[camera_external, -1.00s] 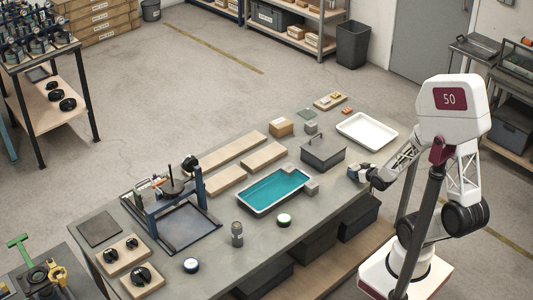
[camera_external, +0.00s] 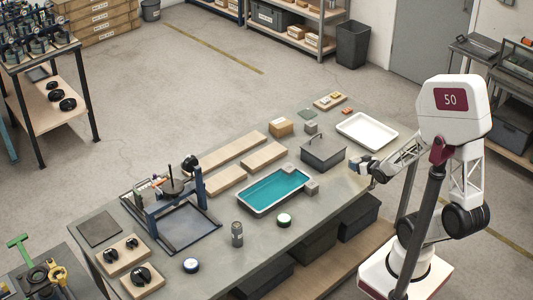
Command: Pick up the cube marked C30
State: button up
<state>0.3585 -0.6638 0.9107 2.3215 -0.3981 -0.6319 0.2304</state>
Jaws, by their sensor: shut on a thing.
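My gripper (camera_external: 361,166) is at the right end of the workbench, to the right of the grey lidded box. It is shut on a small pale grey block (camera_external: 353,164), partly hidden by the fingers and held near or just above the bench top. A grey cube (camera_external: 312,187) sits at the right corner of the teal-lined tray. Another grey cube (camera_external: 311,127) stands behind the lidded box. The markings on these cubes are too small to read, so I cannot tell which is C30.
The teal-lined tray (camera_external: 243,200), lidded box (camera_external: 323,155) and white tray (camera_external: 366,143) surround the area left of and behind my gripper.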

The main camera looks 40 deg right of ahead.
aim_at(358, 161)
jog(key=shift+r, duration=2.9)
